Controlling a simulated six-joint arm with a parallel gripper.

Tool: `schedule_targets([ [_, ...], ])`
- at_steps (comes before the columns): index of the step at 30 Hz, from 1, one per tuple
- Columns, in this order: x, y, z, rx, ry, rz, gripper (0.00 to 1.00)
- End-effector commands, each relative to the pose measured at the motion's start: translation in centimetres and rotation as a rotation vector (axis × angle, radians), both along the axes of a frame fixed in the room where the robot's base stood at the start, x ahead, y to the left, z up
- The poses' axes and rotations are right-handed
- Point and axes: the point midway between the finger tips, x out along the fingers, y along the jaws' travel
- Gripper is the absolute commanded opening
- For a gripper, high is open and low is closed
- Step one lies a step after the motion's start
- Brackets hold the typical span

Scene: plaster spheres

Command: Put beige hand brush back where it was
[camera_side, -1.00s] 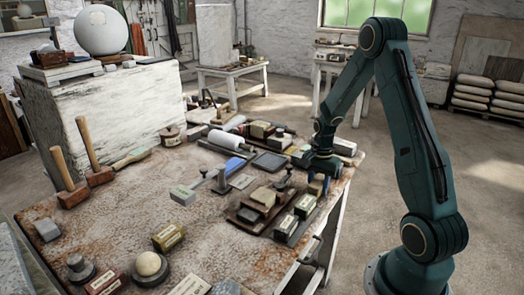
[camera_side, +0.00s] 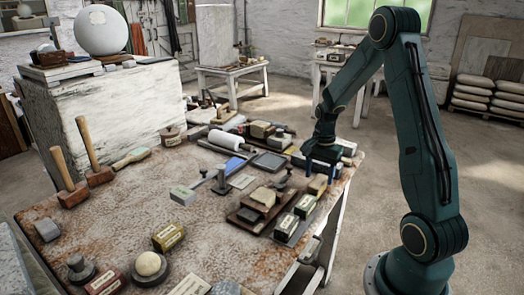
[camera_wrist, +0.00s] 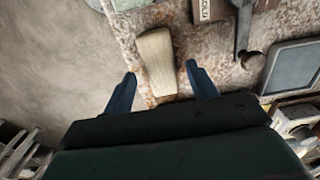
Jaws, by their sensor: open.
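The beige hand brush (camera_wrist: 157,60) lies on the stained tabletop in the wrist view, its broad end away from me. My gripper (camera_wrist: 161,74) is open, one blue finger on each side of the brush's near part, with gaps on both sides. In the side view my gripper (camera_side: 312,173) hangs low near the table's right edge. A small beige piece (camera_side: 317,185) just in front of it looks like the same brush.
A lettered block (camera_wrist: 208,10), a dark tool (camera_wrist: 243,28) and a grey tray (camera_wrist: 293,68) lie to the right in the wrist view. Bare floor is at the left, past the table edge. The front of the tabletop (camera_side: 215,225) has free room.

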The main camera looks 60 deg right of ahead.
Motion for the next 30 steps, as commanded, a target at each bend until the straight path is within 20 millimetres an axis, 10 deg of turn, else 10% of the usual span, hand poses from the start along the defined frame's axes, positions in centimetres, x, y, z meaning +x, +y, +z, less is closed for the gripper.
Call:
schedule_targets([
  [15,0.1,0.0,7.4,-0.002,-0.002,0.000,0.58],
  [30,0.0,0.0,8.1,-0.001,0.000,0.000,0.58],
])
